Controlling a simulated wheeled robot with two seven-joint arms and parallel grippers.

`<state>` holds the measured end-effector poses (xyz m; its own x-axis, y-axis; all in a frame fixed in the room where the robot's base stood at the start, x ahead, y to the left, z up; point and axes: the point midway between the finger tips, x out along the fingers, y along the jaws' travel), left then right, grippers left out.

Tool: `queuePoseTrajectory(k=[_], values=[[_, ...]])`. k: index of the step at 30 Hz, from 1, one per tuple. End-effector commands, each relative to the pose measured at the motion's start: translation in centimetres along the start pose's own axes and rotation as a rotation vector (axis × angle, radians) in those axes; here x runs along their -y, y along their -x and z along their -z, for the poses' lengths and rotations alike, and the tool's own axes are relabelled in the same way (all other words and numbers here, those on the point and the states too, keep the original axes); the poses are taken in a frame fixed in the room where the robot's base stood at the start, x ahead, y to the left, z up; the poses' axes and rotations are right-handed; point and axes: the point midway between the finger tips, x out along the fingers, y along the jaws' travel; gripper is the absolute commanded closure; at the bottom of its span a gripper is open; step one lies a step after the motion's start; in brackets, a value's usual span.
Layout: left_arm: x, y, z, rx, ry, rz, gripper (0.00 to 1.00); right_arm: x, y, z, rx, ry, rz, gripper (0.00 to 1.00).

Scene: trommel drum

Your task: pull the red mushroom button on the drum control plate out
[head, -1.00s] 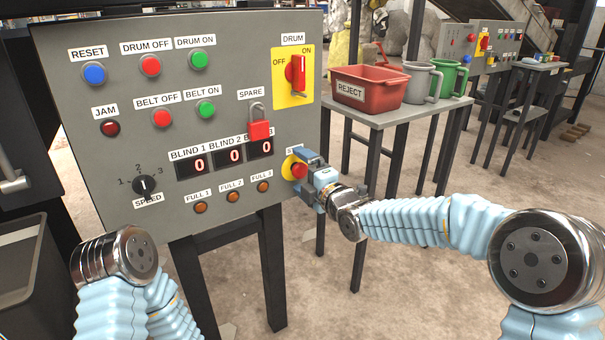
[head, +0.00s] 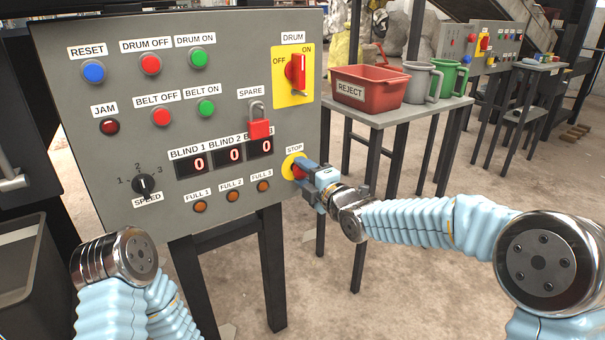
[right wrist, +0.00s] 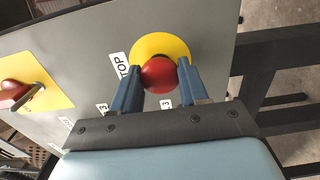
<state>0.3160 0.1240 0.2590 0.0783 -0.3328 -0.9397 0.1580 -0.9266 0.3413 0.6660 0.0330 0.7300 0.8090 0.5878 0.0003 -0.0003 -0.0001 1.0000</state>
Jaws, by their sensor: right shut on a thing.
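The red mushroom button (head: 299,172) sits on a yellow disc (head: 289,164) labelled STOP, at the lower right of the grey control plate (head: 100,185). My right gripper (head: 304,174) reaches it from the right and is shut on it. In the right wrist view the red button (right wrist: 159,75) is between the two blue fingers of the right gripper (right wrist: 158,82), in front of the yellow disc (right wrist: 160,45). My left arm shows at the lower left of the head view, but its gripper is not visible.
A red padlock (head: 259,128) hangs at SPARE, up and left of the button. The red DRUM switch (head: 296,72) is above. A table (head: 385,119) with a REJECT tub (head: 368,88) and two jugs stands right of the plate. A dark bin (head: 30,265) is at the lower left.

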Motion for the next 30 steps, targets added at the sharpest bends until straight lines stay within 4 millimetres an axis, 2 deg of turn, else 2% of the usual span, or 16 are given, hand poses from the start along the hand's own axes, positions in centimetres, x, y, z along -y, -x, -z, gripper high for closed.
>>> queuePoseTrajectory(k=[13,22,23,30], values=[[0.4,-1.1,0.0,0.0,0.0,0.0,0.62,0.3,1.0,0.0,0.0,0.0,0.003,0.83],[0.4,-1.2,0.0,0.0,0.0,0.0,0.62,0.2,1.2,-0.1,0.001,0.0,0.005,0.83],[0.4,-1.2,0.0,0.0,0.0,0.0,0.62,0.2,1.2,-0.1,0.001,0.0,0.005,0.55],[0.4,-1.1,0.0,0.0,0.0,0.0,0.62,0.1,1.2,0.0,0.001,0.0,0.003,0.18]])
